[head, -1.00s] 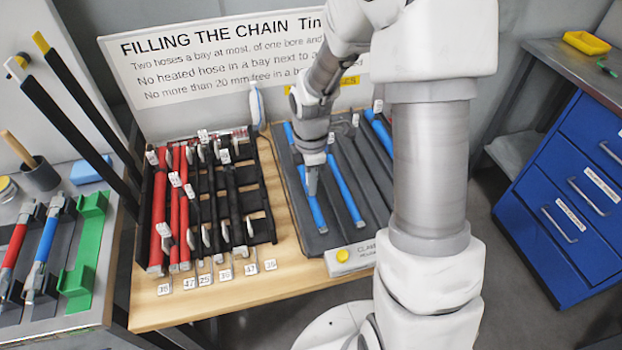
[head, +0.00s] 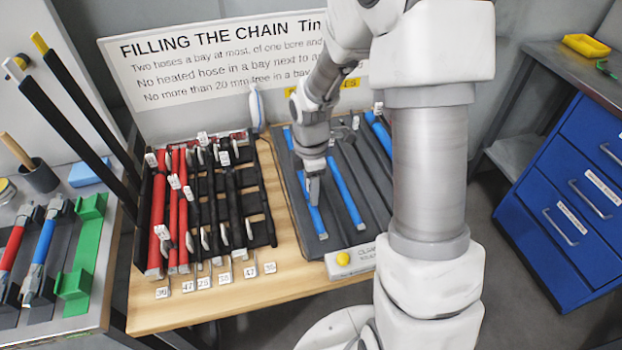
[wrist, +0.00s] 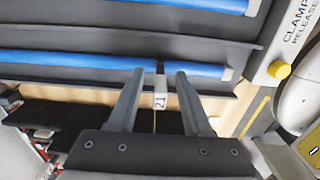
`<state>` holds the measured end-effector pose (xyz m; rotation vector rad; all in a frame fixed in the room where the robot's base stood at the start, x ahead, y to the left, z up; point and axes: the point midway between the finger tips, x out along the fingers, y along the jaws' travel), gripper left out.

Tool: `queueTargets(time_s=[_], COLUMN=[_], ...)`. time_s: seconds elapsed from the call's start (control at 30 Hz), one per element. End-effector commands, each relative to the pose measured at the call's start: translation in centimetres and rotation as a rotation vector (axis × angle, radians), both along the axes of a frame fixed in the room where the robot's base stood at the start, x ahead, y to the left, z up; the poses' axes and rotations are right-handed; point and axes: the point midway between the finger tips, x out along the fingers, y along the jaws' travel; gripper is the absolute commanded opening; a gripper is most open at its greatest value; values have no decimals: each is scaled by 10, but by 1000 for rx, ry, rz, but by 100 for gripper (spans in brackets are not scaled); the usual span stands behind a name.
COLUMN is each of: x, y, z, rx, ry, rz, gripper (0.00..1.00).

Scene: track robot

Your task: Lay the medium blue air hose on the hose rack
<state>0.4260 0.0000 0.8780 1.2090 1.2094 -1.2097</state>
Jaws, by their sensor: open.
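Several blue hoses lie in a dark grooved tray (head: 322,240) in the head view. They are a left one (head: 319,222), a middle one (head: 346,195) and one farther back right (head: 378,131). I cannot tell which is the medium one. My gripper (head: 313,202) is over the left hose, pointing down, open and empty. In the wrist view my open fingertips (wrist: 160,74) overlap the nearer blue hose (wrist: 80,61), with a white tag marked 21 (wrist: 160,101) between the fingers. Contact cannot be told. Another blue hose (wrist: 180,4) lies beyond.
A black frame (head: 262,232) with red and black hoses stands left of the tray. A yellow button (head: 343,258) is at the tray's front. A left bench holds a red hose (head: 14,246), a blue hose (head: 46,240) and a green holder (head: 85,245). Blue drawers (head: 565,200) stand right.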

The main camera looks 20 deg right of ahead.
Motion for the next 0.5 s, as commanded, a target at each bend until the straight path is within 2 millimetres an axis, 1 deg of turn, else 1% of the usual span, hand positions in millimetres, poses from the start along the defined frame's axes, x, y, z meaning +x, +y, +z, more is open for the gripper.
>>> queueTargets(time_s=[0.17,0.27,0.5], x=[1,2,2], y=[0,0,0], z=[20,41,102], rx=[0,-1,-1], ry=[-4,-7,-7], rz=[-1,0,-1], gripper=[50,50,50])
